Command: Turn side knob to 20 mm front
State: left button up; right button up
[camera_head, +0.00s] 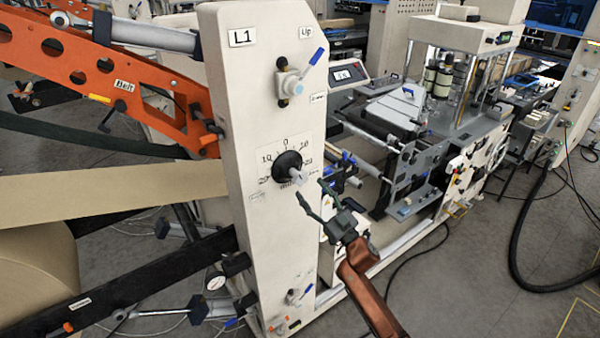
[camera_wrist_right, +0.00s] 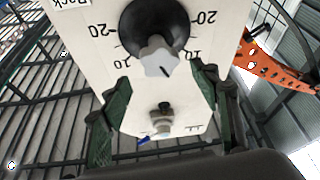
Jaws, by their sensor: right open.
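The side knob (camera_head: 288,163) is a black round dial with a pale lobed grip, on the front face of the cream post. Its scale shows 0 at the top, with 10 and 20 on both sides. In the wrist view the black dial (camera_wrist_right: 155,22) and its grey lobed grip (camera_wrist_right: 155,55) are close, and a short dark line on the grip points down between the two 10 marks. My right gripper (camera_head: 312,190) is open, its dark green fingers in front of and just below the knob. In the wrist view its fingers (camera_wrist_right: 160,80) flank the grip without visible contact. My left gripper is out of view.
An orange arm (camera_head: 110,75) and a kraft web (camera_head: 120,196) are at left.

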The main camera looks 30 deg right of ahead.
aim_at(302, 179)
jog(key=p+x, duration=0.2)
jog(key=x, duration=0.5)
jog(key=shift+w+f, duration=0.1)
jog(key=shift+f, duration=0.05)
jog(key=c, duration=1.2)
jog(key=shift+o, duration=0.2)
jog(key=shift+n, duration=0.3)
